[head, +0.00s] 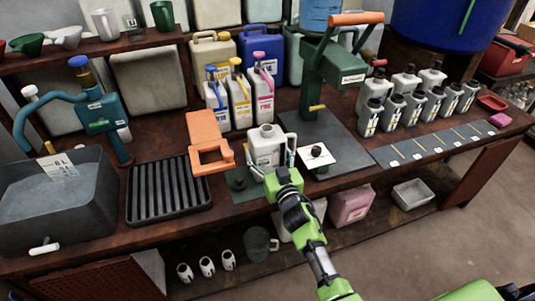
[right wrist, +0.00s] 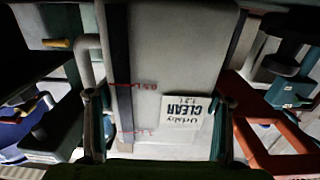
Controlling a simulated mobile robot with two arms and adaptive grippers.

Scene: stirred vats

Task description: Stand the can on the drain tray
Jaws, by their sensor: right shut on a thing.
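The can (head: 267,142) is a pale grey jug with a neck, a handle and a label, upright near the bench's front edge. My right gripper (head: 273,162) is shut on it, one finger at each side. In the right wrist view the can (right wrist: 165,55) fills the middle, with its "CLEAR" label upside down and red level marks beside a dark strip. I cannot tell whether its base touches the green mat (head: 247,195) below. The drain tray (head: 168,192), black and ribbed, lies empty to the left. My left gripper is out of view.
An orange stand (head: 205,130) rises between drain tray and can. A grey water tub (head: 60,195) stands left of the tray. A green press (head: 325,70) and a white plate with a black knob (head: 317,157) are to the right. Several jugs (head: 240,95) stand behind.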

